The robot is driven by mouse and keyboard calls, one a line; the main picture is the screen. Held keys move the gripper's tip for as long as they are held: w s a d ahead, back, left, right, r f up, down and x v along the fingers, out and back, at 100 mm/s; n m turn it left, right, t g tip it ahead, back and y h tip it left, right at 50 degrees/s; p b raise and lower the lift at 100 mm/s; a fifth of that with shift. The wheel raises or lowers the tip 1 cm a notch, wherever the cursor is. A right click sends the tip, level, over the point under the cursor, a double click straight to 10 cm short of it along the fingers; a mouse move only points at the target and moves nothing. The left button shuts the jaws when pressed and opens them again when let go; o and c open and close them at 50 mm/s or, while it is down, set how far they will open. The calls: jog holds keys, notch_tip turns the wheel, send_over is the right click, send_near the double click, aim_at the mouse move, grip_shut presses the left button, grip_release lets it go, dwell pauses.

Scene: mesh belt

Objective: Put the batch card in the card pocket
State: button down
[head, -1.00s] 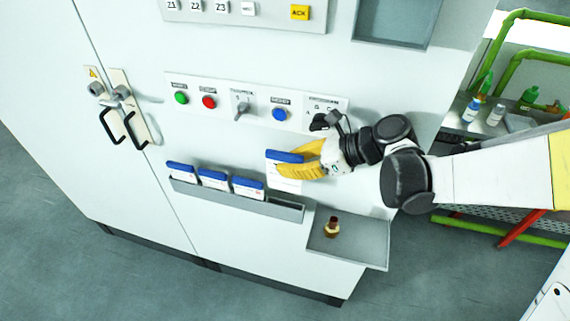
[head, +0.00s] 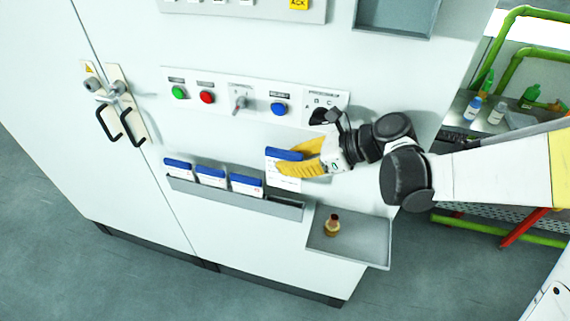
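The batch card (head: 284,170) is white with a blue top band. My gripper (head: 290,164), with yellow fingers, is shut on its right side. The card hangs upright in front of the cabinet face, above the right end of the grey card pocket (head: 280,209). The pocket is a long narrow trough on the cabinet. Three similar white-and-blue cards (head: 211,177) stand in its left and middle parts. The right part of the pocket looks empty. Whether the held card's lower edge touches the pocket is hard to tell, but it appears above the rim.
A grey shelf tray (head: 360,244) with a small brass fitting (head: 332,225) sits right of the pocket, below my gripper. A panel with buttons and a selector knob (head: 240,103) is above. Door handles (head: 122,118) are at left. A bench with bottles (head: 495,113) stands at right.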

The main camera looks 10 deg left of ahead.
aim_at(285, 176)
notch_tip(285, 176, down, 5)
jog(key=b, duration=0.2)
jog(key=shift+w+r+b, duration=0.1)
jog(key=shift+r+b, duration=0.05)
jog(key=shift+b, duration=0.15)
jog(key=shift+r, duration=0.1)
dwell(0.5)
jog(key=shift+f+b, duration=3.55)
jog(key=shift+f, duration=0.25)
dwell(0.3)
jog(key=c, duration=1.5)
grip_release()
jog(key=shift+c, duration=0.2)
